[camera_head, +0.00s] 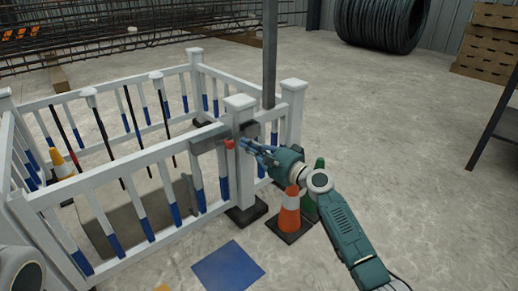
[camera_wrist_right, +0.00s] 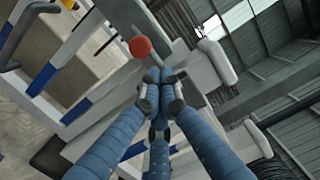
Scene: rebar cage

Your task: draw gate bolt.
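The white fence gate (camera_head: 130,165) carries a grey bolt plate (camera_head: 207,142) at its top right end, beside a white post (camera_head: 240,112). A red knob (camera_head: 229,143) sits at the bolt; it also shows as a red ball in the right wrist view (camera_wrist_right: 140,46). My right gripper (camera_head: 247,145) is just right of the knob. In the right wrist view its blue fingers (camera_wrist_right: 159,88) come together at the tips, with the knob beyond and up-left of them. I see nothing clearly between the tips. My left gripper is not in view.
An orange-and-white cone (camera_head: 289,212) and a green cone (camera_head: 318,170) stand below my right arm. A grey upright pole (camera_head: 269,55) rises behind the fence. A blue mat (camera_head: 228,268) lies in front. The concrete floor to the right is mostly clear.

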